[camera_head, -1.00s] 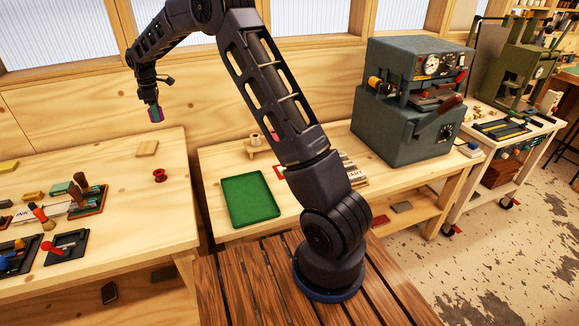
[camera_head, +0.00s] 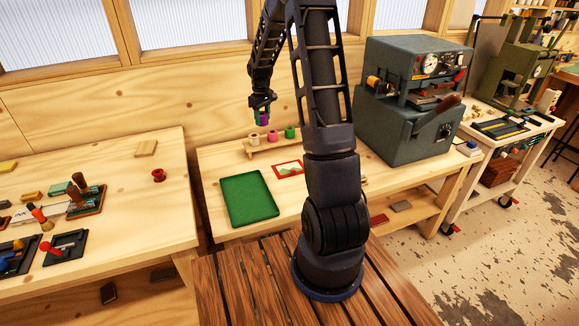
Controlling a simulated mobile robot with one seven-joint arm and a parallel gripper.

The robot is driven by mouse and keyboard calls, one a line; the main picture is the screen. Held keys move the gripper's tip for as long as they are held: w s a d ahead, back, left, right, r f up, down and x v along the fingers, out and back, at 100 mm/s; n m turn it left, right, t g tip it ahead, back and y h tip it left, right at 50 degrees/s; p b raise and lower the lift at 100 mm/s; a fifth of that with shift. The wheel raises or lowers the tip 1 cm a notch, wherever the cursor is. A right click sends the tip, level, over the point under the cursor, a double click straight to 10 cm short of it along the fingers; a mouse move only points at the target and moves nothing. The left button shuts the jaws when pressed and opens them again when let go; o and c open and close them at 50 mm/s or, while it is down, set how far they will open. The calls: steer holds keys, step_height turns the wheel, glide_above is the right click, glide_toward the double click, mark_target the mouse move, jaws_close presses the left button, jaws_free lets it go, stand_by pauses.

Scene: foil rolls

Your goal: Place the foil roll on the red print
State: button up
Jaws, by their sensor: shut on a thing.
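My gripper (camera_head: 262,110) is shut on a small purple foil roll (camera_head: 262,119). It holds the roll in the air, near the wooden stand at the back of the right-hand bench. The red print (camera_head: 289,170), a pale sheet with a red border, lies flat on that bench, just right of the green mat. The held roll appears above and to the left of the print in the picture. My arm stands just right of the print.
A wooden stand (camera_head: 257,153) holds cream, pink and green rolls behind the print. A green mat (camera_head: 249,198) lies left of it. A grey press (camera_head: 413,98) stands at the right. A red spool (camera_head: 159,175) is on the left bench (camera_head: 150,215).

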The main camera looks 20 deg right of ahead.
mark_target(290, 169)
steer(key=s+d+f+m, duration=0.35)
steer(key=s+d, duration=0.35)
steer(key=d, duration=0.3)
step_height(290, 169, down, 19)
steer(key=shift+r, duration=0.15)
steer(key=o, duration=1)
steer(key=shift+a, duration=0.1)
steer(key=shift+o, duration=0.2)
